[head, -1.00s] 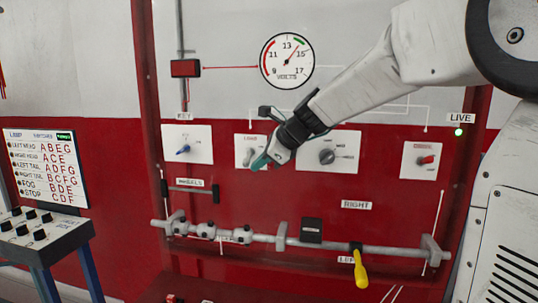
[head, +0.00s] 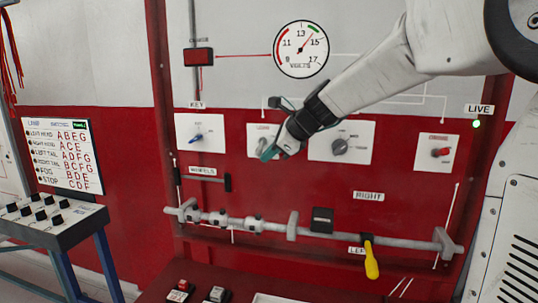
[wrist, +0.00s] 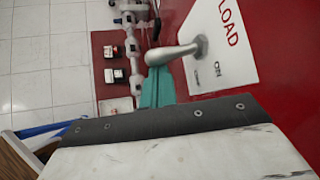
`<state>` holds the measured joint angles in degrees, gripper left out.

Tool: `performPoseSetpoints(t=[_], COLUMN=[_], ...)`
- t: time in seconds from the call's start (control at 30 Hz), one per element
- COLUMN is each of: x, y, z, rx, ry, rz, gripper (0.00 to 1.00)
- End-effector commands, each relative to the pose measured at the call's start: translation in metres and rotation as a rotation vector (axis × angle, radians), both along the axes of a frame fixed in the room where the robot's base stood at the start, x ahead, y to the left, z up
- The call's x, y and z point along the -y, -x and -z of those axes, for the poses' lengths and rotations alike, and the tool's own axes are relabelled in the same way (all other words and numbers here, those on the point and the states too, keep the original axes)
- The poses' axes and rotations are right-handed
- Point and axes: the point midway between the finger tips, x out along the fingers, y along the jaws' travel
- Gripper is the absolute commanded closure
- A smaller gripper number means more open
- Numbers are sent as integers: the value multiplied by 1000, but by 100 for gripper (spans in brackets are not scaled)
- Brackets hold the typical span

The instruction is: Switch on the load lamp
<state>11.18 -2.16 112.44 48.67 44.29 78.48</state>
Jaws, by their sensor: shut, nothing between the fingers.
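The load switch plate (head: 262,131) is a white panel on the red board, left of centre in the head view. In the wrist view the plate (wrist: 236,45) reads LOAD and ON, and a grey metal lever (wrist: 175,53) sticks out from it. My gripper (head: 270,152) is at the plate's lower right, with its teal fingertips shut and empty. In the wrist view the teal fingertips (wrist: 157,86) lie right beside the lever's free end. I cannot tell whether they touch it. The gripper partly hides the plate and lever in the head view.
A key switch (head: 198,134) is left of the load plate, and a grey rotary knob (head: 340,146) is close on the right. A red switch (head: 441,152) is farther right. Below run a grey rail (head: 330,237) and a yellow-handled lever (head: 371,262). The LIVE light (head: 477,124) is green.

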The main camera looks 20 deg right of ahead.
Motion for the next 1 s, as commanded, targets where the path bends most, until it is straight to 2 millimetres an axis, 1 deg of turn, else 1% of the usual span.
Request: performPoseSetpoints(t=[1.0], x=[-2], y=[2], z=[-8], rx=[1], ry=[-1], rz=[0], gripper=[100])
